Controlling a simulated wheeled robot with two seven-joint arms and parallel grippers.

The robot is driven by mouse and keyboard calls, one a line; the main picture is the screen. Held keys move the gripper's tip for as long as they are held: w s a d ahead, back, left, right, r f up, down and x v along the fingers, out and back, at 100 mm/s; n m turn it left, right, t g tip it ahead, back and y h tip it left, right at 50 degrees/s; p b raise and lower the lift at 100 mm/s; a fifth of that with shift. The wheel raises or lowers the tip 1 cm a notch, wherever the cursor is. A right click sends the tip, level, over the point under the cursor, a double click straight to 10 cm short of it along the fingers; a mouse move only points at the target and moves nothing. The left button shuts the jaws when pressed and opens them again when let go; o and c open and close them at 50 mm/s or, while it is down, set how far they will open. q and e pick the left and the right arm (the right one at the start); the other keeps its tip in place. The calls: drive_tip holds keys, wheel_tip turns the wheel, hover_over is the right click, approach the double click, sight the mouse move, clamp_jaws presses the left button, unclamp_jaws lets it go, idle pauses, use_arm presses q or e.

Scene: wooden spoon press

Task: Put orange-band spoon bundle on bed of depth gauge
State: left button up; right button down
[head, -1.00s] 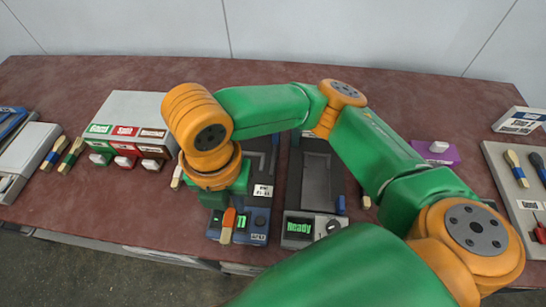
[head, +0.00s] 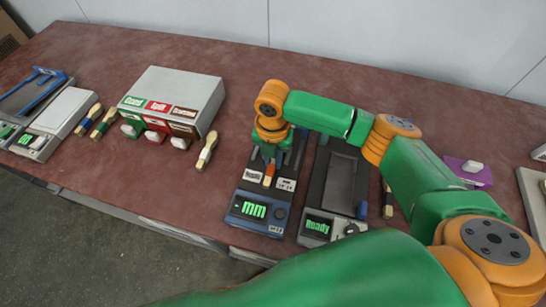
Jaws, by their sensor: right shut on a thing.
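The depth gauge (head: 259,224) is a dark blue-grey device near the front edge of the table, with a lit green "mm" display. My right gripper (head: 270,157) is over its bed and shut on the orange-band spoon bundle (head: 269,177). The bundle's pale wooden end and orange part point toward the front, above the gauge's display. The gripper hides the rest of the bundle and much of the bed. I cannot tell whether the bundle touches the bed. My left gripper is not in view.
A dark device with a "Ready" display (head: 318,226) stands close to the gauge's right. A bin box (head: 180,90) with green, red and brown labels is at left. Spoon bundles with white (head: 207,151), green (head: 104,122) and blue (head: 88,119) bands lie nearby.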

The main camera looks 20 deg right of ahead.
sight(273, 162)
drive_tip(key=shift+f, duration=0.1)
drive_tip(key=c, duration=0.8)
unclamp_jaws()
drive_tip(key=shift+c, duration=0.2)
wheel_tip(273, 162, up, 12)
drive_tip(key=shift+r+b, duration=0.2)
drive_tip(key=shift+b, duration=0.15)
